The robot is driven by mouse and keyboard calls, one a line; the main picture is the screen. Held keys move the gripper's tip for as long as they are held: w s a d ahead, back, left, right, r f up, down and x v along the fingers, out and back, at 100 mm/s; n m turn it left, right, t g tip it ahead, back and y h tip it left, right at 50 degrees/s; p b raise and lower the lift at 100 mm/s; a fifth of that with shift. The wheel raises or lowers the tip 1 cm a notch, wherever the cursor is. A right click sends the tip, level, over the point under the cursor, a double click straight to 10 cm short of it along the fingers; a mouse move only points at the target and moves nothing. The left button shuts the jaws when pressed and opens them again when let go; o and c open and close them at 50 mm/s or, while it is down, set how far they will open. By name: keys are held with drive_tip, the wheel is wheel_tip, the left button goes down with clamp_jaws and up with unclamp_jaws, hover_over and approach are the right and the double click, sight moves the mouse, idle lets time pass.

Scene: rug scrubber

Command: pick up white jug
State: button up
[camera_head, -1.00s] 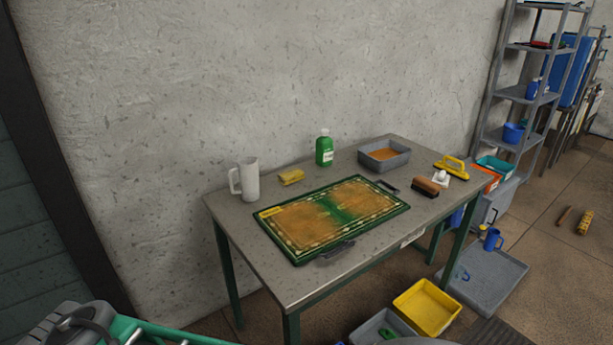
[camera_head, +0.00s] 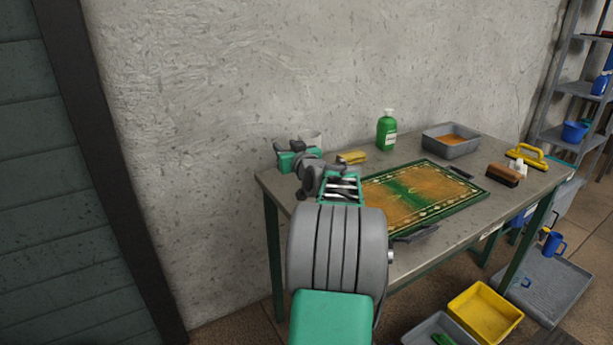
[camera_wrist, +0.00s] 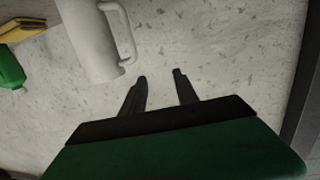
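The white jug (camera_wrist: 92,40) stands at the top left of the wrist view, with its handle (camera_wrist: 124,32) facing my gripper's side. In the head view only the rim of the jug (camera_head: 311,137) shows, behind my gripper and arm at the table's left end. My gripper (camera_wrist: 160,78) is open, its two dark fingers apart with nothing between them. The fingertips are near the jug's handle in the picture and apart from it. In the head view my gripper (camera_head: 292,150) hides most of the jug.
The grey table (camera_head: 285,183) also holds a yellow sponge (camera_head: 352,157), a green bottle (camera_head: 387,131), a framed rug (camera_head: 425,195), a grey tray (camera_head: 450,146) and a brown brush (camera_head: 503,175). A wall stands close behind. A yellow bin (camera_head: 484,311) is on the floor.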

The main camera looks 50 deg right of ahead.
drive_tip(key=shift+t+h, duration=0.3)
drive_tip(key=shift+h, duration=0.2)
drive_tip(key=d+f, duration=0.1)
drive_tip(key=f, duration=0.1)
drive_tip(key=s+d+f, duration=0.1)
drive_tip(key=f, duration=0.2)
drive_tip(key=d+f, duration=0.1)
drive_tip(key=f, duration=0.1)
drive_tip(key=shift+s+d+f, duration=0.15)
drive_tip(key=shift+d, duration=0.1)
drive_tip(key=x, duration=0.6)
drive_tip(key=shift+w+d, duration=0.3)
drive_tip(key=shift+w, duration=0.25)
drive_tip(key=shift+c, duration=0.4)
clamp_jaws()
